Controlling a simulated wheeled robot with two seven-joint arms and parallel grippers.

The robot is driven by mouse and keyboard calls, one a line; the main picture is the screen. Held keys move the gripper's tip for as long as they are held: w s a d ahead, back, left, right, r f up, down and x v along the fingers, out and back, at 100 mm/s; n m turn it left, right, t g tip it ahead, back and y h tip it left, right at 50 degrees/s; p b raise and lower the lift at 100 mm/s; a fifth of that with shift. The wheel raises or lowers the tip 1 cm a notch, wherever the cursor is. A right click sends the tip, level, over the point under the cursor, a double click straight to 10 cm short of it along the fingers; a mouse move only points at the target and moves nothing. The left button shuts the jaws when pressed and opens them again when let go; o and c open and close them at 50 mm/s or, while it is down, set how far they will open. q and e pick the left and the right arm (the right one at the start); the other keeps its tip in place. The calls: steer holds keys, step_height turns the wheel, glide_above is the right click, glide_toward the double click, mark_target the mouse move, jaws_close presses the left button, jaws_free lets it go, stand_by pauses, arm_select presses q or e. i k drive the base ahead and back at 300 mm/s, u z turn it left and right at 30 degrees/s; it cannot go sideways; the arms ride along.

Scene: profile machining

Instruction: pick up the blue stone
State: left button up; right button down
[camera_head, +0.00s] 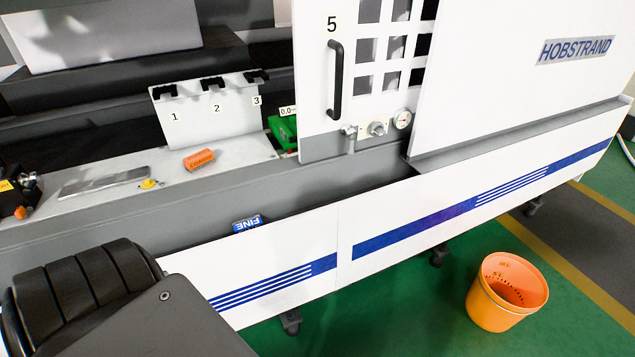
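The blue stone (248,224) is a small blue block with white lettering that reads "FINE" upside down. It lies at the front edge of the machine, by the top of the white front panel, below the grey ledge. An orange stone (199,160) marked with dark lettering lies on the light machine bed behind it. Neither of my grippers shows in the head view. A dark part at the lower left seems to be mine.
A white rack (207,110) with hooks numbered 1 to 3 stands on the bed. A green box (284,130) sits beside the white door with its black handle (335,82). A flat metal plate (103,184) lies left. An orange bucket (507,291) stands on the green floor.

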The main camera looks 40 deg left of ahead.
mark_target(247, 224)
steer(key=z, duration=0.25)
steer(key=i, duration=2.4)
steer(key=u, duration=2.9)
